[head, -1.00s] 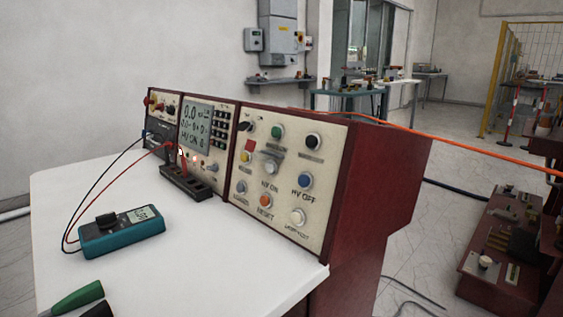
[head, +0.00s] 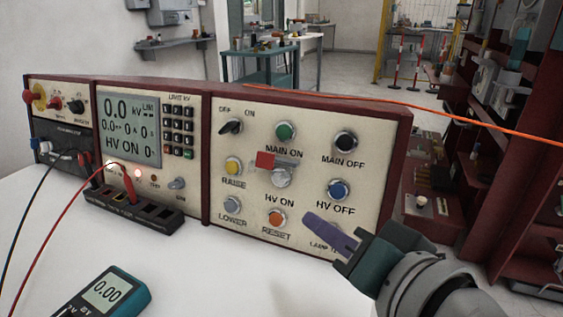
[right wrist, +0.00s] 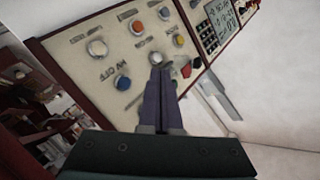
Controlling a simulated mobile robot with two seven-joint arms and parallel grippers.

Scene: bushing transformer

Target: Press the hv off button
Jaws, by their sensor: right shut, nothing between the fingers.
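The HV OFF button (head: 338,190) is a round blue button in a metal ring, on the right of the cream control panel (head: 361,168), with its label below. It also shows in the right wrist view (right wrist: 122,82). My right gripper (head: 308,220) is shut and empty, its purple fingers together. In the head view its tips are below and left of the blue button. In the right wrist view the fingertips (right wrist: 160,73) overlap the panel by the HV ON knob, beside the blue button. Contact with the panel cannot be told. My left gripper is not in view.
The grey HV ON knob (head: 281,176) with a red tag (head: 265,160) is left of the blue button. MAIN OFF (head: 345,143) is above it, RESET (head: 277,217) lower left. The display (head: 129,131) reads HV ON. A teal multimeter (head: 128,291) lies on the white table.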

